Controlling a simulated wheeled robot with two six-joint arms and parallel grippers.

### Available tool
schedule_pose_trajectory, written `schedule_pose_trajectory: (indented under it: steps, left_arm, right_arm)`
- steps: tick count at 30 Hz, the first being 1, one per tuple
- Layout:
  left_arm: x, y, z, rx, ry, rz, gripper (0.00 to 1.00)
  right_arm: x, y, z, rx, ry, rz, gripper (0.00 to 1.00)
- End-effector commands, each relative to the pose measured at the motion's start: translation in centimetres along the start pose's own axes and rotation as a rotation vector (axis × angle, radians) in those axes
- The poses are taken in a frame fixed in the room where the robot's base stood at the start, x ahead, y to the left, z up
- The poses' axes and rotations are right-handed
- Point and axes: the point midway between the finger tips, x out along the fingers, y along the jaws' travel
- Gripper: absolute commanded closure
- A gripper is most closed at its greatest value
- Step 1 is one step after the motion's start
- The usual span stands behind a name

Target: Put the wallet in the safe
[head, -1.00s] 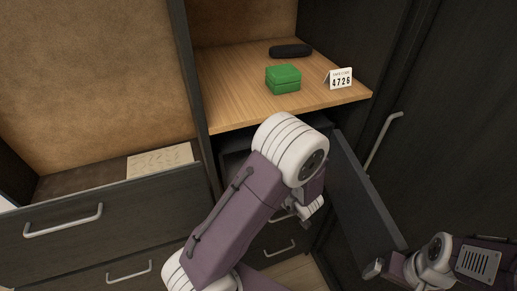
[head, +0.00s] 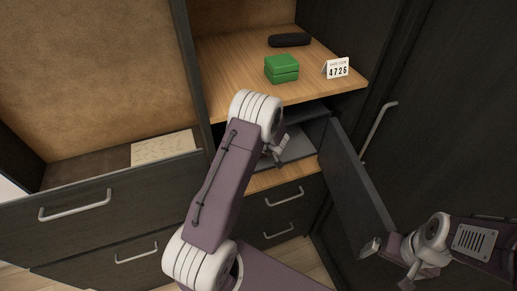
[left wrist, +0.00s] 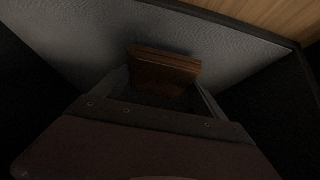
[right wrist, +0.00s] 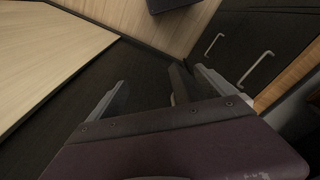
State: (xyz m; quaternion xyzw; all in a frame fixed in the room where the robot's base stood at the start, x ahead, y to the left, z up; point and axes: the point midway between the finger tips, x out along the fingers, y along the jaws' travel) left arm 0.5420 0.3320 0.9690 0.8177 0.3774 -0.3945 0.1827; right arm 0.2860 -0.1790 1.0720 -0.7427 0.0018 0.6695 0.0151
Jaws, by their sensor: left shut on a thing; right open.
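The brown wallet (left wrist: 165,68) shows in the left wrist view, between the fingers of my left gripper (left wrist: 165,88), which is shut on it. The wallet is just above or at the grey safe floor (left wrist: 75,35); contact is unclear. In the head view my left gripper (head: 277,151) is at the mouth of the open safe (head: 298,146), partly hidden by my arm, and the wallet cannot be made out. The safe door (head: 354,178) stands open to the right. My right gripper (head: 389,265) is open and empty near the door's lower outer end; it also shows in the right wrist view (right wrist: 155,80).
Above the safe, a wooden shelf (head: 232,90) holds a green box (head: 282,69), a dark case (head: 290,40) and a code card (head: 337,68). Closed drawers (head: 284,196) are below. A wider drawer unit (head: 110,210) is at left. A tall dark panel (head: 450,110) bounds the right.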

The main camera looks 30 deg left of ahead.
Motion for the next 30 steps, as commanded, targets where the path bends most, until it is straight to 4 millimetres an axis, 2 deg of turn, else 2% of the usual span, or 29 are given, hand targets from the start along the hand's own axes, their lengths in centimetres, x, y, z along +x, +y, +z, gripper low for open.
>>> schedule_pose_trajectory:
  steps: [3, 15, 16, 17, 26, 30]
  left_arm:
    - [1.2, 0.0, 1.0, 0.002, -0.002, -0.001, 0.66]
    - [1.5, 0.0, 1.3, 0.002, 0.000, 0.000, 0.66]
    - [1.4, 0.0, 1.3, 0.001, 0.000, 0.000, 0.09]
    - [1.4, 0.0, 1.3, 0.001, 0.000, 0.000, 0.00]
    - [1.1, 0.0, 1.1, 0.001, -0.001, -0.001, 0.00]
    - [-0.7, 0.1, 0.9, 0.002, 0.000, 0.001, 0.00]
  right_arm:
    - [0.4, 0.0, 0.0, 0.000, 0.000, 0.000, 0.06]
    - [0.6, 0.0, 0.1, 0.000, 0.000, 0.000, 0.06]
    - [0.5, 0.0, 0.1, 0.000, 0.000, 0.000, 0.06]
    - [0.5, 0.0, 0.1, 0.000, 0.000, 0.000, 0.06]
    - [0.3, 0.0, 0.0, 0.000, 0.000, 0.000, 0.06]
    - [0.1, 0.0, 0.0, 0.000, 0.000, 0.000, 0.06]
